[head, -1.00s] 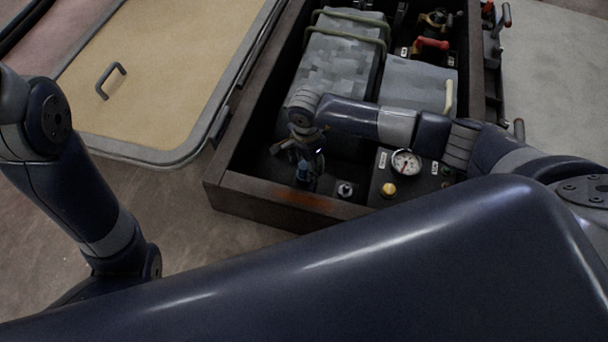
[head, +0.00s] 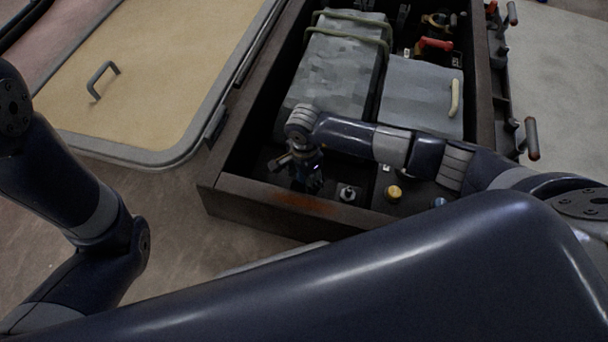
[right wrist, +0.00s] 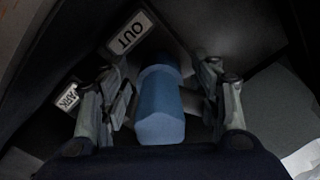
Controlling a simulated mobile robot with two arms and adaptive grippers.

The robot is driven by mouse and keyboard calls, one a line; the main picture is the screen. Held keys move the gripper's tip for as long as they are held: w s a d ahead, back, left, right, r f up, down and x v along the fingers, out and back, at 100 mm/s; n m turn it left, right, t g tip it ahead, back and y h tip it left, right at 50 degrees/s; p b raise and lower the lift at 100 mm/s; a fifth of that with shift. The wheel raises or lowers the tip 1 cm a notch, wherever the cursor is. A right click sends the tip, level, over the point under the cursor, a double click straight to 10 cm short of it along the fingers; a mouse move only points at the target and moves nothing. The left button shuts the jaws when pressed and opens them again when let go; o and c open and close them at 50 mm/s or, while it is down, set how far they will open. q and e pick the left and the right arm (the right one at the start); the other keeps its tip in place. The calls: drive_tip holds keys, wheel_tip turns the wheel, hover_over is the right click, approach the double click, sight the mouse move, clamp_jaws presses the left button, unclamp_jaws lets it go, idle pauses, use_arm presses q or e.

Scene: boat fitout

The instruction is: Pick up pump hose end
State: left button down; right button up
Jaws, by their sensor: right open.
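The pump hose end appears to be the blue, blunt piece (right wrist: 160,105) in the right wrist view. It lies between the two fingers of my right gripper (right wrist: 165,88), which is open, with a gap visible on each side. In the head view my right gripper (head: 305,172) points down into the near left corner of the dark box (head: 270,205). There the hose end is mostly hidden by the gripper. Of my left arm only links show at the left; its gripper is out of view.
An OUT label (right wrist: 129,34) sits just beyond the hose end. Near the gripper are a small metal fitting (head: 347,193) and a yellow knob (head: 393,193). A tan hatch panel (head: 165,75) lies left.

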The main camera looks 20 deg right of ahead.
drive_tip(key=c, duration=1.2)
drive_tip(key=shift+r, duration=0.1)
